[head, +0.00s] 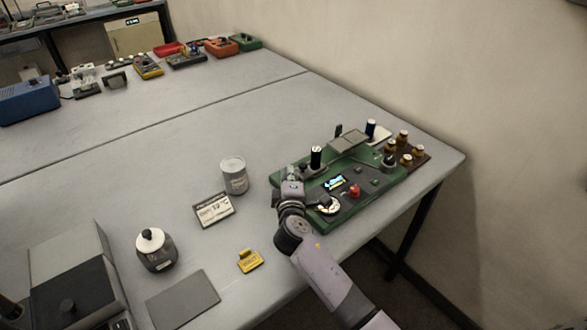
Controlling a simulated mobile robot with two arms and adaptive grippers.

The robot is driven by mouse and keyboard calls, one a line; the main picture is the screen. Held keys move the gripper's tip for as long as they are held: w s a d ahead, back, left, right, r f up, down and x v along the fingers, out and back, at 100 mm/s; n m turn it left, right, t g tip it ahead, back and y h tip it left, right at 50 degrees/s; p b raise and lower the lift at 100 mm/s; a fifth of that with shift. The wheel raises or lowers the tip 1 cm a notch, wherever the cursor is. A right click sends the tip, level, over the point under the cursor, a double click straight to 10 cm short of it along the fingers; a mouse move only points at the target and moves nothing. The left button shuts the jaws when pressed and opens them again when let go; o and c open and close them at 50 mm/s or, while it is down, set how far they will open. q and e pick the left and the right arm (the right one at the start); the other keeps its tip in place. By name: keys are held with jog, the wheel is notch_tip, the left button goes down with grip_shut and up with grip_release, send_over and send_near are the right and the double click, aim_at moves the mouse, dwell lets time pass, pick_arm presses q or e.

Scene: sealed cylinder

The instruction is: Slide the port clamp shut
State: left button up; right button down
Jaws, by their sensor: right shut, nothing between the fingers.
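A green instrument board (378,198) lies near the table's right end. It carries a lit blue display (334,183), a red knob (354,190), a round white dial (328,205), a black post with a white top (316,157) and a raised grey plate (349,141). I cannot tell which part is the port clamp; it may be small or hidden behind my arm. My right gripper (293,174) is at the board's left edge, shut and empty. Its fingertips are small and partly hidden, and I cannot tell whether they touch anything. My left gripper is not in view.
Brown-capped bottles (404,138) stand right of the board. The table's middle is clear.

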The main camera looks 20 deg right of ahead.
aim_at(299, 169)
jog(key=shift+w+d+f, duration=0.1)
jog(key=shift+w+d, duration=0.15)
jog(key=shift+d, duration=0.35)
jog(key=shift+w+d+f, duration=0.1)
jog(key=shift+w+d, duration=0.2)
jog(key=shift+d, duration=0.55)
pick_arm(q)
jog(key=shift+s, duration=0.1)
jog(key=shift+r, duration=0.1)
pick_arm(e)
jog(key=shift+r, duration=0.2)
